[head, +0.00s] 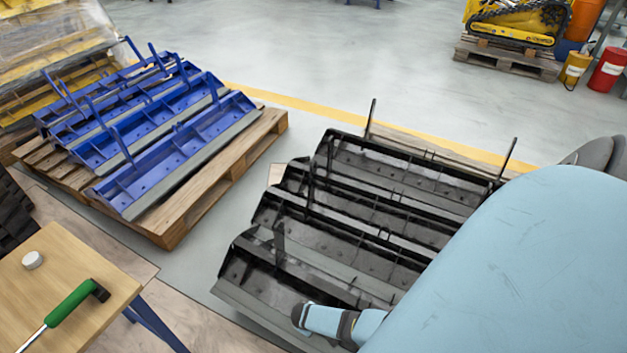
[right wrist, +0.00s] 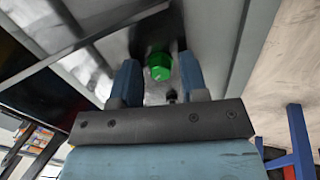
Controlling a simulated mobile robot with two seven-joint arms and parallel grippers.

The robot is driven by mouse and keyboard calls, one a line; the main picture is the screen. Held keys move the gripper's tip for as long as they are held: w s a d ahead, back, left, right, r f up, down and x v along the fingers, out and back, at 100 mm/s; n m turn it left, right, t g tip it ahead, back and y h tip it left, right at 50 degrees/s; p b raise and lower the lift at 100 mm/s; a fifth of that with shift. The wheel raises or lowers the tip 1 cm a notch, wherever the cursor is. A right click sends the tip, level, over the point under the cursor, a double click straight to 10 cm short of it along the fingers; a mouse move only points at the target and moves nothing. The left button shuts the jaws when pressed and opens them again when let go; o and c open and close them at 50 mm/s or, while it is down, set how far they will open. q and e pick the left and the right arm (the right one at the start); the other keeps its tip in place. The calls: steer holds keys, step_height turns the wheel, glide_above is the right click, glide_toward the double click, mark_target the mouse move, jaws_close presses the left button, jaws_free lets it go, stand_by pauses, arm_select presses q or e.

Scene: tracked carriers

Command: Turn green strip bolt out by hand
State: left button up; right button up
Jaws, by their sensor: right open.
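The green bolt (right wrist: 160,66) shows in the right wrist view, standing against a grey metal surface. My right gripper (right wrist: 160,75) is open, with one blue finger on each side of the bolt; a gap shows on both sides and I see no contact. In the head view, black carriers (head: 345,240) with upright posts and grey strips lie in a stack at the centre. My light blue right arm comes in from the right and covers their right side. Its fingers and the green bolt cannot be made out there. My left gripper is not in view.
Blue carriers (head: 170,150) lie on a wooden pallet (head: 225,165) at the left. A wooden table (head: 85,260) at the lower left holds a green-handled tool (head: 68,304) and a white round piece (head: 33,260).

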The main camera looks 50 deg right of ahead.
steer(key=m, duration=0.4)
steer(key=shift+f, duration=0.1)
steer(key=shift+m, duration=0.5)
